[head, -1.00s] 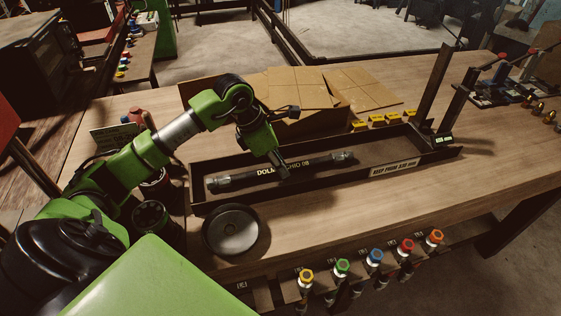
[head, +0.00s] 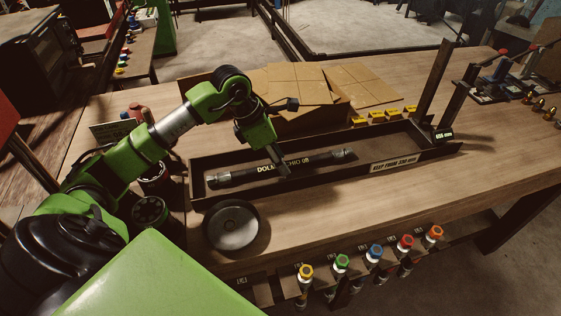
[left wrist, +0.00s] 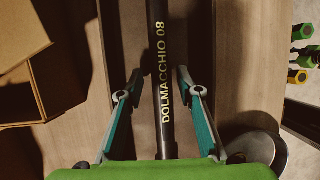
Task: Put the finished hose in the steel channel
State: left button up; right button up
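The finished hose (head: 320,159), black with yellow "DOLMACCHIO 08" lettering and dark end fittings, lies lengthwise inside the steel channel (head: 345,174), a long dark open tray on the bench. My left gripper (head: 285,171) is over the middle of the hose in the head view. In the left wrist view, my left gripper (left wrist: 158,76) has its two teal-padded fingers spread on either side of the hose (left wrist: 158,40), with gaps on both sides. The fingers are apart from the hose. Their height above it is hard to tell. My right gripper is not in view.
Cardboard boxes (head: 300,85) stand behind the channel, with yellow blocks (head: 377,117) beside them. A round metal dish (head: 232,227) is in front of the channel's left end. Colour-capped fittings (head: 374,254) line the front edge. Bare bench lies right of the channel.

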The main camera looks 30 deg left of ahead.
pick_arm(q)
jog(key=b+v, duration=0.1)
jog(key=v, duration=1)
jog(key=shift+b, duration=0.4)
jog(key=shift+s+f, duration=0.1)
jog(key=shift+f, duration=0.05)
